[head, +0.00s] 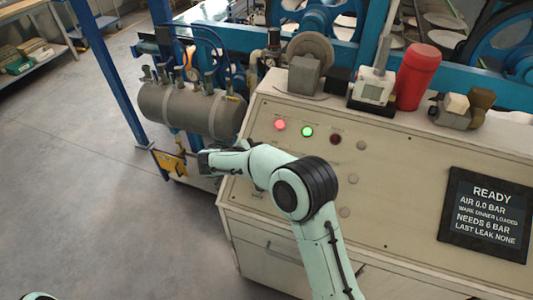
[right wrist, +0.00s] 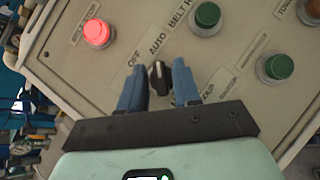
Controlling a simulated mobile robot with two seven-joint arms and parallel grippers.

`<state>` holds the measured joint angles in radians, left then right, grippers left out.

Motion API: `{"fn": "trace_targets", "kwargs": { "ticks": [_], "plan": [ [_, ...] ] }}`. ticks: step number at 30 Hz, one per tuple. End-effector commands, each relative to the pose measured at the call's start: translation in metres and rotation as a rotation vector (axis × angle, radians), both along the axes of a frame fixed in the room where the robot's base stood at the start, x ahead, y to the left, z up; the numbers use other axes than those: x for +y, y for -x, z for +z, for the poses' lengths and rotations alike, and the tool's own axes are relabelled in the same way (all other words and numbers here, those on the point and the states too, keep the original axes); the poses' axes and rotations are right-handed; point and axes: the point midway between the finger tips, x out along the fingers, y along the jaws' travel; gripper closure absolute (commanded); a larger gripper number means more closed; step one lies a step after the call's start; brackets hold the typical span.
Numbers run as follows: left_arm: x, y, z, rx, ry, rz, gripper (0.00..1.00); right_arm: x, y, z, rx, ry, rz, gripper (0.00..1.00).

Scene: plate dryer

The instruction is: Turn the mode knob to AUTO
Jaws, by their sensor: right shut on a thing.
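The mode knob (right wrist: 159,77) is a small black knob on the beige panel in the right wrist view. A light mark shows at its upper end, toward the AUTO label (right wrist: 158,42). The OFF label (right wrist: 133,59) lies up and left of the knob. My right gripper (right wrist: 160,86) is shut on the knob, with one blue finger on each side. In the head view my right gripper (head: 207,163) is at the panel's left edge, and my own arm hides the knob. My left gripper is not in view.
A lit red button (right wrist: 98,33) and green buttons (right wrist: 206,18) (right wrist: 275,67) sit near the knob. In the head view, a display (head: 488,212) reads READY. A grey tank (head: 190,108) and a yellow part (head: 170,162) stand close to my right gripper.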

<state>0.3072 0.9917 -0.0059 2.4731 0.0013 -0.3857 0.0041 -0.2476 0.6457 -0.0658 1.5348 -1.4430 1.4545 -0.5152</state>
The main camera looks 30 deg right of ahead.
Motion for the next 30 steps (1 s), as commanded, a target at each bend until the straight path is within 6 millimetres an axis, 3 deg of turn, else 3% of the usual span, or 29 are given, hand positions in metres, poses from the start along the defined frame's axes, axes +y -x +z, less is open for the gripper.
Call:
{"fn": "trace_targets", "kwargs": {
  "ticks": [1,2,14,30],
  "plan": [
    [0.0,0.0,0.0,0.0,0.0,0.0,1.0,0.001,0.0,-0.001,0.0,-0.003,0.001,0.98],
    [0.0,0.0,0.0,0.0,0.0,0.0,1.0,0.001,0.0,-0.001,0.0,-0.003,0.001,0.6],
    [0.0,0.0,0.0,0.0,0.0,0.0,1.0,0.007,0.001,0.003,-0.001,-0.002,0.003,0.6],
    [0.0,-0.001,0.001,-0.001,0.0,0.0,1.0,0.099,0.018,0.054,-0.001,-0.002,0.004,0.6]
  ]
}}
